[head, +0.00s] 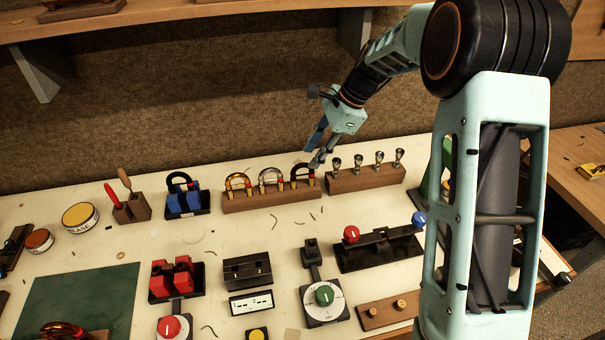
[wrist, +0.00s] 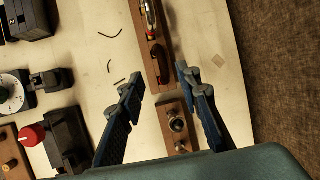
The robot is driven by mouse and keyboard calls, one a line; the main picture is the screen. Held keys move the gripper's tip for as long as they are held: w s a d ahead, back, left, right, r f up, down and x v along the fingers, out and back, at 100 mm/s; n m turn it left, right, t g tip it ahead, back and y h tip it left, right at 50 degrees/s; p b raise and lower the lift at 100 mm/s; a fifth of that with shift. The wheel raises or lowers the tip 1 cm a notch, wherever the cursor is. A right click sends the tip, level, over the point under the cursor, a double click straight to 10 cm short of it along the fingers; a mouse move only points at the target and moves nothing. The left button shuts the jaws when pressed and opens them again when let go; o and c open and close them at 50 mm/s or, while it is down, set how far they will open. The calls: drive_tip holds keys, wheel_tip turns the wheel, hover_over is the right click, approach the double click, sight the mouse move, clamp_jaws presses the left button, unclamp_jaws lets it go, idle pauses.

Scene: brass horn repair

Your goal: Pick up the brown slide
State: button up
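A wooden rack (head: 270,198) holds three upright U-shaped slides: one gold (head: 238,180), one silver (head: 271,178), and a dark one (head: 303,170) at the right end. The dark one looks brown to black, with red and gold on its legs, and best fits the brown slide. My gripper (head: 317,152) is above and close to this right end. In the wrist view, its two blue fingers (wrist: 160,78) are spread with nothing held between them. The rack's end (wrist: 159,64) shows between and beyond the fingertips; the dark slide is hard to make out there.
A second wooden rack (head: 365,178) with several metal mouthpieces stands just right. Another dark U-shaped slide (head: 180,177) sits in blue blocks (head: 184,201) at left. A black fixture with red and blue knobs (head: 378,249) stands in front. The bench between is mostly clear, with small scraps.

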sight(305, 164)
drive_tip(key=x, duration=0.4)
drive_tip(key=shift+w+a+f+p, duration=0.25)
drive_tip(key=shift+f+p, duration=0.05)
drive_tip(key=shift+p, duration=0.1)
clamp_jaws()
